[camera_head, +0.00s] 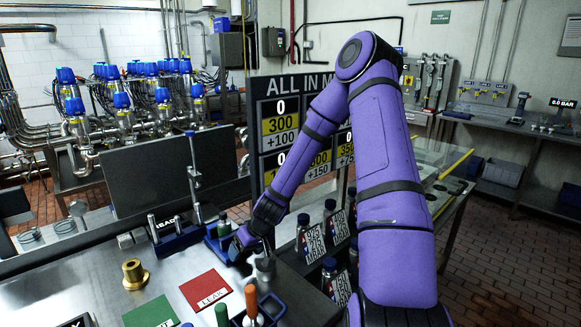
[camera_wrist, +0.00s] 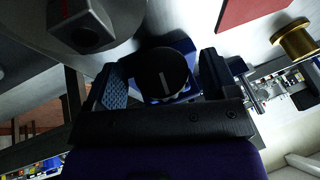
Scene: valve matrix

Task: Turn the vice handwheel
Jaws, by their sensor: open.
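A black round knob with a pale line on its face, which looks like the vice handwheel (camera_wrist: 163,72), shows in the wrist view in front of a blue body (camera_wrist: 184,46). My gripper (camera_wrist: 165,82) is open, with one finger on each side of the knob. I cannot tell whether the fingers touch it. In the head view my gripper (camera_head: 242,243) is low over the steel bench, beside a small blue fixture (camera_head: 218,229) that is probably the vice. The handwheel is hidden there behind my gripper.
A grey metal part (camera_wrist: 88,25) stands close to my gripper in the wrist view. A brass flanged piece (camera_head: 134,276), a red LEAK mat (camera_head: 206,291) and a green mat (camera_head: 151,314) lie on the bench. Bottles stand right of my gripper, before a scoreboard (camera_head: 273,88).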

